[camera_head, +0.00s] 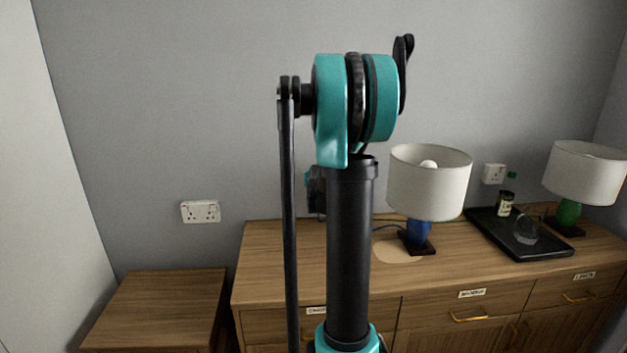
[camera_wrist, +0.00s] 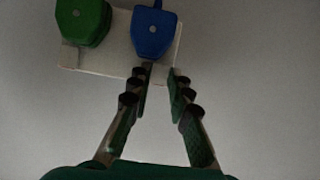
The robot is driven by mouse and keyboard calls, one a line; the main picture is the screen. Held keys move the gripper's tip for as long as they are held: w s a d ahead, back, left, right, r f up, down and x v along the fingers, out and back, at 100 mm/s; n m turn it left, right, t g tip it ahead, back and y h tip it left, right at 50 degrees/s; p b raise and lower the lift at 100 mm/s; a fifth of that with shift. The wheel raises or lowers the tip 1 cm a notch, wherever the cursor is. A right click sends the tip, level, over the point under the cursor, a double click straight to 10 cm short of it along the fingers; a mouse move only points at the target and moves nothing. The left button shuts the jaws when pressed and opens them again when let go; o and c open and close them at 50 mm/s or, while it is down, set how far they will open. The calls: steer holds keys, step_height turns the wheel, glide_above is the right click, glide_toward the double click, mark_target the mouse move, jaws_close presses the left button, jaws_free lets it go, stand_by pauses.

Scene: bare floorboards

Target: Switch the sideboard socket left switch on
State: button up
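In the wrist view, a pale socket plate (camera_wrist: 120,48) sits tilted on the grey wall, with a green plug (camera_wrist: 84,20) on its left and a blue plug (camera_wrist: 153,32) on its right. I cannot make out its switches. My gripper (camera_wrist: 161,76) is empty, its two fingertips apart by a narrow gap. The fingertips overlap the plate's lower right edge in the picture, just below the blue plug; I cannot tell whether they touch it. In the head view my arm hides my gripper and this plugged socket. The wooden sideboard (camera_head: 470,270) stands against the wall.
On the sideboard stand a blue-based lamp (camera_head: 429,184), a black tray (camera_head: 518,240) with a bottle (camera_head: 505,204) and glass, and a green-based lamp (camera_head: 584,173). Another wall socket (camera_head: 493,173) is behind. A double socket (camera_head: 200,211) is above a lower cabinet (camera_head: 160,305) at left.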

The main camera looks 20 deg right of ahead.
jaws_close()
steer(key=shift+f+t+h, duration=0.2)
steer(key=shift+t, duration=0.5)
steer(key=shift+f+t+h, duration=0.15)
steer(key=shift+t+h, duration=0.05)
steer(key=shift+t, duration=0.5)
steer(key=o, duration=0.7)
jaws_free()
